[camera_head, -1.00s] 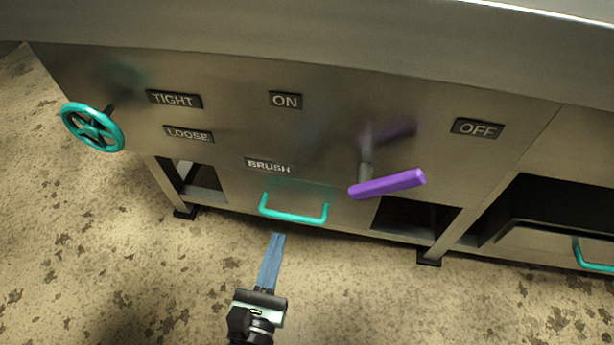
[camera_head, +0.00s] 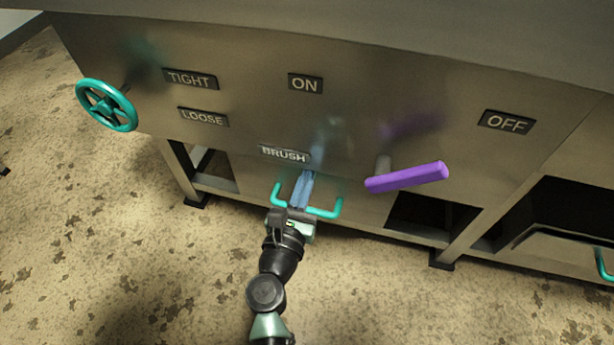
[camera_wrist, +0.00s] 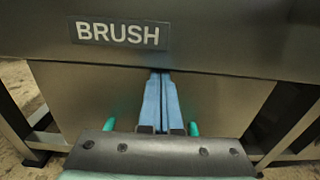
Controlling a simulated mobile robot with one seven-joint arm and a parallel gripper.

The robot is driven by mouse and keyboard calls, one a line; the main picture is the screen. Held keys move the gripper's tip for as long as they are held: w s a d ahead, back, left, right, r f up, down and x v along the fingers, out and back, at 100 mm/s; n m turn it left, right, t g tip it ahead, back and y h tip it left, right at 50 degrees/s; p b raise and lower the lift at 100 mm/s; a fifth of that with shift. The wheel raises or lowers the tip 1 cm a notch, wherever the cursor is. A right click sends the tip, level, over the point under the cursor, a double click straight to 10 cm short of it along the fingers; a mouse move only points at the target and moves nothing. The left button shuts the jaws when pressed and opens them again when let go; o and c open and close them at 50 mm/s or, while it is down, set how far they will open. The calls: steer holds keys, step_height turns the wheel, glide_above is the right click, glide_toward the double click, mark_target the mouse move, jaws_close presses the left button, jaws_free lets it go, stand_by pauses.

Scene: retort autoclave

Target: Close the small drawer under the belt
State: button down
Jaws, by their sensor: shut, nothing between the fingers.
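The small drawer (camera_head: 254,188) has a plain steel front under the BRUSH label (camera_head: 285,155), with a teal bar handle (camera_head: 325,213). Its front looks about level with the frame around it; a small gap cannot be ruled out. My gripper (camera_head: 309,174) is shut and empty, its blue fingers reaching over the handle to the drawer front. In the wrist view the fingertips (camera_wrist: 160,76) are at the front's top edge, just below the BRUSH label (camera_wrist: 118,33). Contact cannot be told for sure. The handle shows on both sides of the fingers, its middle hidden by my gripper.
A teal handwheel (camera_head: 106,105) is at the left by the TIGHT and LOOSE labels. A purple lever (camera_head: 407,178) sticks out to the right of the drawer. Another teal handle (camera_head: 604,264) is at the far right. The floor in front is clear.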

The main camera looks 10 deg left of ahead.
steer(key=w, duration=0.4)
steer(key=shift+w+d+r, duration=0.1)
steer(key=shift+w+r, duration=0.05)
steer(key=shift+w, duration=0.05)
stand_by(0.3)
steer(key=shift+d, duration=0.1)
